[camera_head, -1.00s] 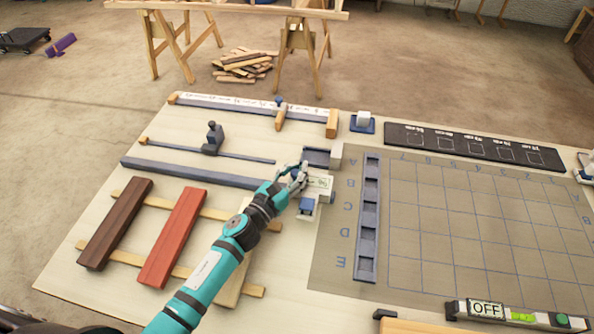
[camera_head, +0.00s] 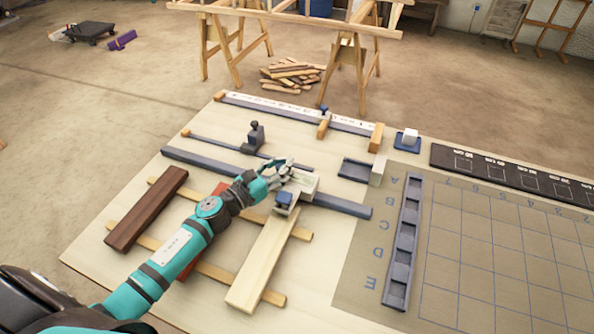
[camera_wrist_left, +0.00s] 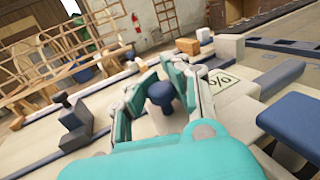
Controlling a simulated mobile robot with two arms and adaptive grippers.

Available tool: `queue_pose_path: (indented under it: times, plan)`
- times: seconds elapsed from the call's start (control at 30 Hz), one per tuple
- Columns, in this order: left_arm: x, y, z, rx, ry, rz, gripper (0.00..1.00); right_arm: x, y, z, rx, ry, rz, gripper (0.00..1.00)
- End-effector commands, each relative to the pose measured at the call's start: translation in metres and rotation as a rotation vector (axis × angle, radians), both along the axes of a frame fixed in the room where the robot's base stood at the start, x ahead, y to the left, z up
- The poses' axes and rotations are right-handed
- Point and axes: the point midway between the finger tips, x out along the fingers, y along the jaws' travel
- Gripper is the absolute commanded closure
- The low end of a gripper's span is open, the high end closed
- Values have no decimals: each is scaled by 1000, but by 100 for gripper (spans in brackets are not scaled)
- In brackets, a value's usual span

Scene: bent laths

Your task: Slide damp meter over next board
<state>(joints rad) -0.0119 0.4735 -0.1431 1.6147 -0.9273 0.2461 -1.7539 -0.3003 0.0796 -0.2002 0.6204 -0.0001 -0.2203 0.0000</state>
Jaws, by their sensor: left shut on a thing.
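The damp meter (camera_head: 304,183) is a white block with a blue sensing part (camera_head: 284,199); it sits on the blue-grey rail (camera_head: 215,166). My left gripper (camera_head: 279,174) is shut on it. In the left wrist view the fingers (camera_wrist_left: 160,85) are around the meter's round blue knob (camera_wrist_left: 161,94), beside its "%" display (camera_wrist_left: 222,82). The sensing part is at the far end of the pale board (camera_head: 262,265); contact cannot be told. A red board (camera_head: 219,189) is mostly hidden behind my arm. A dark brown board (camera_head: 146,210) lies at the left. My right gripper is out of view.
The boards lie across two wooden strips (camera_head: 222,270). A thin rod with a dark slider (camera_head: 253,138) and a white scale (camera_head: 290,111) are behind the rail. A slotted blue holder (camera_head: 404,240) and gridded mat (camera_head: 475,250) lie to the right.

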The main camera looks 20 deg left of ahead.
Motion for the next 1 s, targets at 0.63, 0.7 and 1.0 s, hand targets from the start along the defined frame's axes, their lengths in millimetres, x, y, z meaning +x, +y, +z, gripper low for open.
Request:
queue_pose_path:
  times: [0.63,0.7,1.0]
  plan:
    - [-3,-1,-5,0,10,-1,55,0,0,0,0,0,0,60]
    - [-2,-1,-5,-1,9,-1,55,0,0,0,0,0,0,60]
    - [-30,10,-5,0,12,0,55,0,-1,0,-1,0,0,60]
